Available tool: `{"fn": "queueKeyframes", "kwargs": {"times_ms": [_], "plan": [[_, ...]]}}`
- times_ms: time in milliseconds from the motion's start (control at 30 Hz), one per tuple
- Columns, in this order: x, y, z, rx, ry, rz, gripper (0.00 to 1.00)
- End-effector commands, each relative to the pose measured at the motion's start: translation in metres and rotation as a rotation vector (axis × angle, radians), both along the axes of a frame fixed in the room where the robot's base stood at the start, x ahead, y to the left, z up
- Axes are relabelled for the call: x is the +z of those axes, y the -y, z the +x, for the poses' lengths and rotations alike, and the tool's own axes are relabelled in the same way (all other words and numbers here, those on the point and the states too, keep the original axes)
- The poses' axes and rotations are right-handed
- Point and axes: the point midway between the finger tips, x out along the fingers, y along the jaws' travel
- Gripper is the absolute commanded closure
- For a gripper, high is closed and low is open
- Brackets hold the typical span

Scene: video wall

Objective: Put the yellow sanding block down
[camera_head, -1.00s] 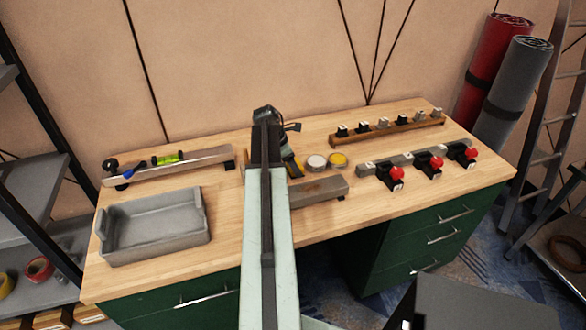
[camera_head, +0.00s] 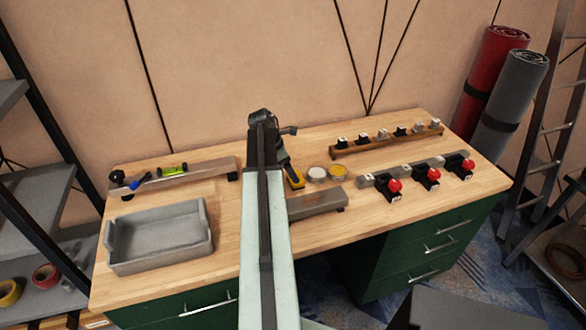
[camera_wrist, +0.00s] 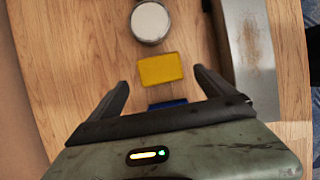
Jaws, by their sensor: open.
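The yellow sanding block (camera_wrist: 160,69) lies on the wooden worktop. In the wrist view it sits just ahead of and between the fingertips, with a gap on each side. My gripper (camera_wrist: 160,80) is open and empty above it. In the head view the block (camera_head: 295,180) shows just below my gripper (camera_head: 287,165), partly hidden by it. A blue piece (camera_wrist: 167,104) shows near the gripper body in the wrist view, mostly hidden.
A white-lidded tin (camera_wrist: 150,22) and a yellow-topped tin (camera_head: 338,171) stand near the block. A grey bar (camera_head: 318,203) lies close on its right. Clear wood shows at front right.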

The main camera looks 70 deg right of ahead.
Motion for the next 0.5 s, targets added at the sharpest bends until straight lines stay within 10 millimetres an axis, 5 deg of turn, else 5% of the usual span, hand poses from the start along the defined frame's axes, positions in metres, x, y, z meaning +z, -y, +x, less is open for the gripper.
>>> {"fn": "queueKeyframes", "kwargs": {"times_ms": [33, 200, 500], "plan": [[0.024, -0.003, 0.004, 0.002, 0.0, 0.0, 0.06], [0.058, -0.013, 0.015, 0.0, 0.001, -0.001, 0.06], [0.065, -0.017, 0.021, -0.001, 0.0, 0.0, 0.06]]}}
